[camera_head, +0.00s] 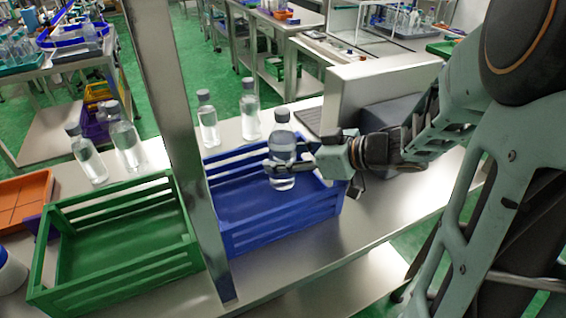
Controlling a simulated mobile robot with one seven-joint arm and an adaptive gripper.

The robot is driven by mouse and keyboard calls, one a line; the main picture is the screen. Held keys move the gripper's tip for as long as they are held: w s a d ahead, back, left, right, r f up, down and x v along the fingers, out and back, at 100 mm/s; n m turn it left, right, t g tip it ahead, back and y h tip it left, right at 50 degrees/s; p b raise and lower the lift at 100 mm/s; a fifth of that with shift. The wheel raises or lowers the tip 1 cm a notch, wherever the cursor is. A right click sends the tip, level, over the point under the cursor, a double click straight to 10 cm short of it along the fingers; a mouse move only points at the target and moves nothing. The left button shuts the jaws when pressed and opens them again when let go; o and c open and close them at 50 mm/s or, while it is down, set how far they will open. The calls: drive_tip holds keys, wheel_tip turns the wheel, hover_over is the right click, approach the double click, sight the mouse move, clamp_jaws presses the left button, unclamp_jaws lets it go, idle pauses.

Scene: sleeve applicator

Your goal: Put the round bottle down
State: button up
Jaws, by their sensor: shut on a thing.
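A clear round bottle (283,148) with a grey cap is held upright in my gripper (281,164). The fingers are shut around the bottle's middle. The bottle appears over the blue crate (285,218), in its back right part. I cannot tell whether its base touches the crate floor. The rest of the blue crate's visible floor is empty.
An empty green crate (117,278) stands left of a metal post (181,130). Several capped bottles, including one behind the blue crate (250,112), stand on the bench. A grey machine (345,95) stands behind my gripper. An orange tray (20,200) is at far left.

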drive_tip(key=shift+f, duration=0.25)
drive_tip(key=shift+f, duration=0.15)
drive_tip(key=o, duration=1.4)
drive_tip(key=shift+s+d+r, duration=0.1)
drive_tip(key=shift+d+r, duration=0.15)
drive_tip(key=shift+r, duration=0.1)
drive_tip(key=p+v, duration=0.3)
drive_tip(key=v, duration=0.8)
drive_tip(key=shift+s+d, duration=0.1)
drive_tip(key=shift+d, duration=0.05)
